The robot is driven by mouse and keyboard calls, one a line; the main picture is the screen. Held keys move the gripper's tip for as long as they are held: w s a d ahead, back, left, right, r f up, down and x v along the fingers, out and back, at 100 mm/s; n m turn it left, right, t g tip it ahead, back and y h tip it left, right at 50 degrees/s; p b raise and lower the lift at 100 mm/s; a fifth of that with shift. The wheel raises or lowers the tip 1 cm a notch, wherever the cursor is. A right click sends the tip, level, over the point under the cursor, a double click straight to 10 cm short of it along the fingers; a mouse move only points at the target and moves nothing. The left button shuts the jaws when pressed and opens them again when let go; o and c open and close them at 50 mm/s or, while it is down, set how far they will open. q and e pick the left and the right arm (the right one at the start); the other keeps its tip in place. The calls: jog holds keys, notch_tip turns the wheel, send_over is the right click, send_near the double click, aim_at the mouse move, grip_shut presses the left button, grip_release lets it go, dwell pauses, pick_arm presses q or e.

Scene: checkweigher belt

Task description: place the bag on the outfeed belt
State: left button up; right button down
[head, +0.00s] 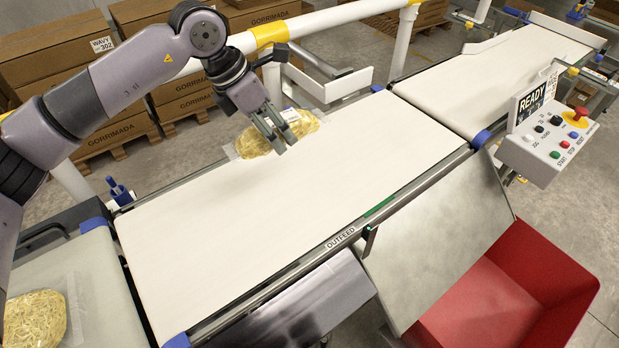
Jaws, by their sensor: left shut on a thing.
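My left gripper (267,128) is shut on a clear bag of yellow wavy noodles (262,141). The bag is at the far edge of the white outfeed belt (270,220), near the white guide plate. I cannot tell whether the bag touches the belt or hangs just above it. The gripper's fingers cover part of the bag. The belt's front rail carries an OUTFEED label (341,237). My right gripper does not show.
Another noodle bag (35,318) lies on the belt at lower left. A sloped metal plate (440,240) leads to a red bin (510,300). A control box (550,135) with a READY display stands at right. Cartons (60,50) and a white rail (320,20) lie behind.

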aim_at(289, 200)
pick_arm(q)
jog(key=shift+w+d+r+n, duration=0.15)
jog(key=shift+r+n, duration=0.15)
jog(key=shift+d+f, duration=0.1)
jog(key=shift+f, duration=0.1)
notch_tip(289, 200, down, 19)
jog(key=p, duration=0.5)
jog(key=shift+f+b, duration=0.3)
jog(key=o, duration=1.4)
jog(key=shift+c, duration=0.2)
jog(key=shift+r, duration=0.1)
